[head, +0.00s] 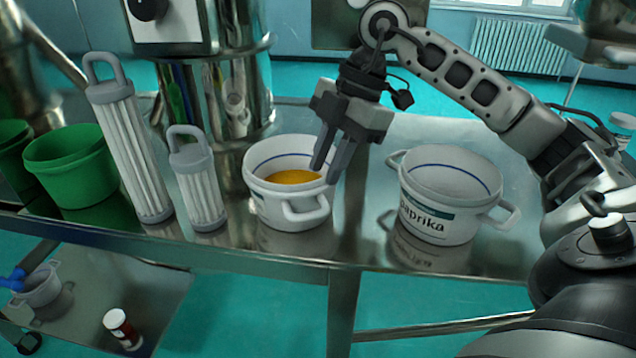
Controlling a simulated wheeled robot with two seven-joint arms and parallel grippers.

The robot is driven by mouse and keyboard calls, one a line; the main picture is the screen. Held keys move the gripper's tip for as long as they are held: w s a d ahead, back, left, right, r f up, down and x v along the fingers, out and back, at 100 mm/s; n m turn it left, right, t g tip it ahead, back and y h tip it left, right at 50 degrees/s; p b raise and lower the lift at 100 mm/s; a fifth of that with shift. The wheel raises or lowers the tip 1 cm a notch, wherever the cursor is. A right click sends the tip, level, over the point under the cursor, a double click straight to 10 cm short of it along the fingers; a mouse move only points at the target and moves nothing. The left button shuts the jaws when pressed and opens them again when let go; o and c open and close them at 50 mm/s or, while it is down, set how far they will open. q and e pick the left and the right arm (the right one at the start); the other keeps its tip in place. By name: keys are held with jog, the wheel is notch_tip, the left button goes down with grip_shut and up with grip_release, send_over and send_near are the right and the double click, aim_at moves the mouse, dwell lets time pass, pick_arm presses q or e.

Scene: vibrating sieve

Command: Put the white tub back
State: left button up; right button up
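A white tub (266,205) with orange-yellow powder inside stands on the steel table, left of center. A second white tub (447,230), labeled "paprika", stands upright to its right; its visible inside looks empty. My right gripper (325,176) points down at the right rim of the tub with powder. Its two fingers are apart, one over the tub's opening and one near the outer side of the rim. I cannot tell whether they touch the rim. My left gripper is not in view.
Two white ribbed cylinders with handles, one tall (132,150) and one short (199,188), stand left of the tubs. Green buckets (72,165) are further left. A steel machine (236,95) rises behind. The lower shelf holds a small container (38,287) and a red-brown jar (121,327).

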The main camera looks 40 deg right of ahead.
pick_arm(q)
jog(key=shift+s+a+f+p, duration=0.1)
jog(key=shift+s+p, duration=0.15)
jog(key=shift+p, duration=0.1)
pick_arm(e)
jog(key=v, duration=0.6)
jog(key=shift+r, duration=0.1)
